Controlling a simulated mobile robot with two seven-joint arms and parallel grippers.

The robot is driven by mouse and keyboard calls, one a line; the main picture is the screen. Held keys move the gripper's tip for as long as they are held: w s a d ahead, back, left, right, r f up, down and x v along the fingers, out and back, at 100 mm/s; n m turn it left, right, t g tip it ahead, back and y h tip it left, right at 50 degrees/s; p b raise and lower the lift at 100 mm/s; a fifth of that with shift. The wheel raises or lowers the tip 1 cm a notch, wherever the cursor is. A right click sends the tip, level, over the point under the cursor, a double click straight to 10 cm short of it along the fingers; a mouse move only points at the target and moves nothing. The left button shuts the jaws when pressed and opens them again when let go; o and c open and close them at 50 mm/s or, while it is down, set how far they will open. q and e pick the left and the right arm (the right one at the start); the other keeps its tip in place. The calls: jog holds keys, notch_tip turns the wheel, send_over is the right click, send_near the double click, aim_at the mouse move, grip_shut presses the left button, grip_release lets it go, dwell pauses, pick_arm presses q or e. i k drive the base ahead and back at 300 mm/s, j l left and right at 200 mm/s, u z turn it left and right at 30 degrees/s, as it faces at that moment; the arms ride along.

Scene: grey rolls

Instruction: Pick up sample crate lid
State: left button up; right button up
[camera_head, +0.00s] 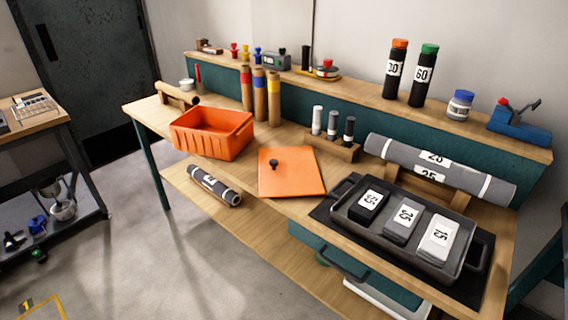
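The sample crate lid (298,180) is a flat orange square panel with a small black knob (273,163) near its middle left. It lies on the wooden workbench (240,172), its near edge close to the bench's front edge. An open orange crate (232,140) stands just left of it on the bench, apart from the lid, and looks empty. Neither of my grippers shows in the head view.
A dark tray (347,211) with several numbered blocks sits right of the lid. Behind the lid stand a wooden holder (330,150) with grey-white tubes and several brown tubes (260,96). A grey roll (214,186) lies on the lower shelf.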

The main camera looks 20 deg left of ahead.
aim_at(293, 172)
jog(key=i+j, duration=0.15)
jog(key=j, duration=0.25)
jog(key=i+j, duration=0.15)
jog(key=j, duration=0.3)
jog(key=i+j, duration=0.1)
jog(key=j, duration=0.3)
jog(key=i+j+z, duration=0.1)
jog(key=j, duration=0.35)
jog(key=i+l, duration=0.05)
